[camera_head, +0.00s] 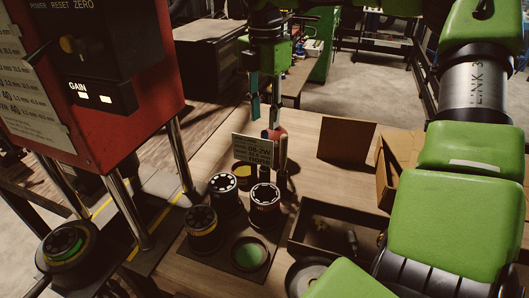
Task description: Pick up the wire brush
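My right gripper (265,117) hangs down at the upper middle, above the far part of the wooden table. Its two teal fingers are apart with a gap between them. A small red-topped item (276,132) with grey upright parts stands just below the fingers, beside a label card. I cannot tell whether it is the wire brush, nor whether a finger touches it. No wire brush is clearly recognisable elsewhere. My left gripper is not in view.
Several round dies (264,196) stand on a dark plate in front of the label card (252,149). An open box (306,246) with small parts lies to the right, near cardboard boxes (346,140). The red crimper machine (130,125) fills the left. Bare table (304,128) shows at the back.

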